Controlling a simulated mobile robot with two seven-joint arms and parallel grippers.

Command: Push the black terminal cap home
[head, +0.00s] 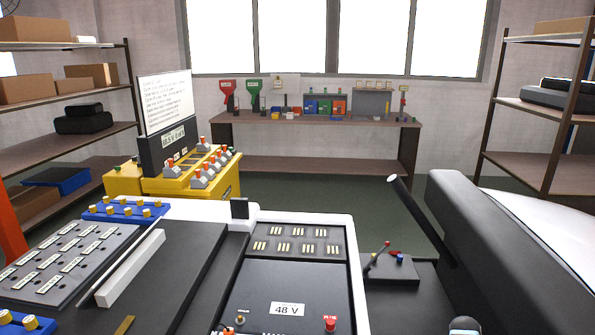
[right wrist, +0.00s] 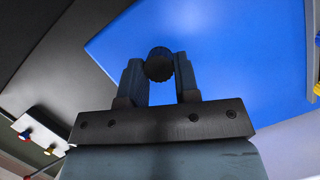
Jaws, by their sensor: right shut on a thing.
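My right gripper (right wrist: 159,70) is shut on a dark, round, ridged cap (right wrist: 158,63), which looks like the black terminal cap. The cap sits between the two fingertips, with a broad blue surface (right wrist: 220,50) behind it. I cannot tell whether the cap touches anything beyond the fingers. In the head view a dark panel with a 48 V label (head: 287,310) lies at the bottom centre. A red knob (head: 330,323) and a small brass-coloured post (head: 240,319) stand on it. Neither gripper can be made out in the head view.
A blue tray with yellow pegs (head: 125,209) and a grey board of labelled parts (head: 62,258) lie at left. A yellow bench unit (head: 215,186) stands behind. A small dark box with levers (head: 392,268) sits right of the panel, near a black seat-like block (head: 480,240).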

